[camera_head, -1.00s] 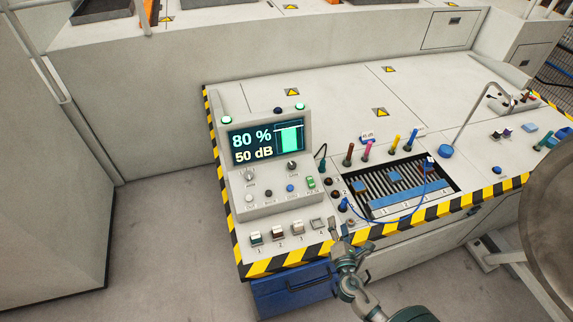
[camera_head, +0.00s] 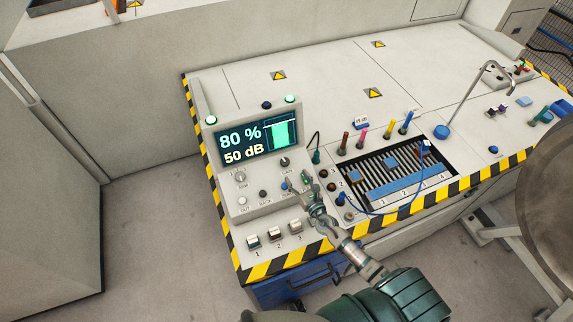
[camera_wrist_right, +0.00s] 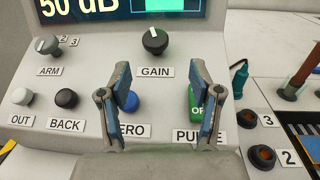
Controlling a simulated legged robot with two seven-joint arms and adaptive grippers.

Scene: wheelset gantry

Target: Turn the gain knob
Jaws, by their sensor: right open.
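The gain knob (camera_wrist_right: 155,41) is a dark round knob with a pale pointer mark, above the GAIN label in the right wrist view. It also shows in the head view (camera_head: 285,162) below the screen, which reads 80 % and 50 dB. My right gripper (camera_wrist_right: 160,80) is open and empty in front of the panel, its fingers below and to either side of the knob, not on it. In the head view my right gripper (camera_head: 302,188) is over the lower right of the console. The fingers partly cover the ZERO and PULSE labels. My left gripper is not in view.
The arm knob (camera_wrist_right: 47,44), OUT button (camera_wrist_right: 22,96), BACK button (camera_wrist_right: 66,98), blue ZERO button (camera_wrist_right: 129,101) and green switch (camera_wrist_right: 196,100) surround the gain knob. Coloured-handled probes (camera_head: 389,129) and a blue cable (camera_head: 385,212) lie to the right.

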